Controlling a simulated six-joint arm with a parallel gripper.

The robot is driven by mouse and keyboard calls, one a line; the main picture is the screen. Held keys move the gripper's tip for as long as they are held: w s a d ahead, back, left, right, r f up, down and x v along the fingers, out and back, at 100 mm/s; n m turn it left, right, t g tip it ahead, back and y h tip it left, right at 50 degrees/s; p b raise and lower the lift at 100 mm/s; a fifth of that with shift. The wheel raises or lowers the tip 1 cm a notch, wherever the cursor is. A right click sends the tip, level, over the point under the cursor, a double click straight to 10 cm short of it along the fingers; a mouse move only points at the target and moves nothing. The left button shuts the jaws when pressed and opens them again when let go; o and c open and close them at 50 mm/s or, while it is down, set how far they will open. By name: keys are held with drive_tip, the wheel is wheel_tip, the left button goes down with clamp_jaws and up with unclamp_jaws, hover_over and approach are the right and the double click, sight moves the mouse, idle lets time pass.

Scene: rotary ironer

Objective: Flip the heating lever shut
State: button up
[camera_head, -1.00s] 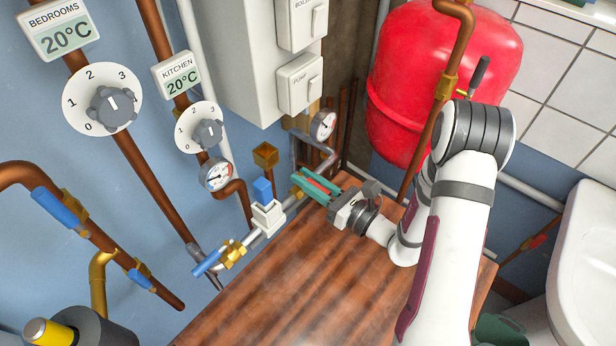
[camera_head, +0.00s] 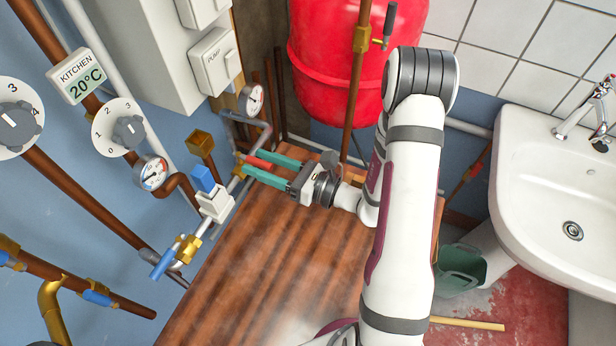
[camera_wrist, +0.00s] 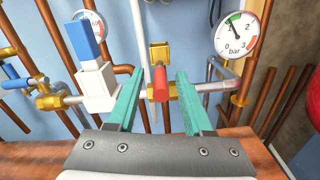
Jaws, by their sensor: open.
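A red lever (camera_wrist: 160,84) sits on a brass valve in the pipe along the blue wall. It sticks out from the pipe towards my gripper. No label on it can be read; I take it for the heating lever. My gripper (camera_wrist: 160,74) is open, with one teal finger on each side of the red lever. In the wrist view gaps show between the lever and both fingers, and neither visibly touches it. In the head view the red lever (camera_head: 258,163) shows partly between the fingers of my gripper (camera_head: 247,161), just above the wooden top (camera_head: 235,255).
A white valve body with a blue top (camera_head: 208,190) stands left of my gripper. A blue-handled valve (camera_head: 163,262) is on the same pipe. A pressure gauge (camera_wrist: 240,35) and pipes stand behind right. A black lever (camera_head: 389,22) is by the red tank (camera_head: 340,60). The wooden top is clear.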

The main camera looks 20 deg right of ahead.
drive_tip(key=v, duration=1.2)
drive_tip(key=s+a+r+n+g+h, duration=0.1)
drive_tip(key=s+a+r+n+g, duration=0.5)
drive_tip(key=s+a+n+g, duration=0.8)
drive_tip(key=s+d+r+n+h, duration=0.1)
drive_tip(key=s+d+n+h, duration=0.2)
drive_tip(key=n+h, duration=0.6)
drive_tip(key=shift+d+r+n+t+h, duration=0.15)
drive_tip(key=shift+d+n+t+h, duration=0.25)
drive_tip(key=shift+d, duration=0.8)
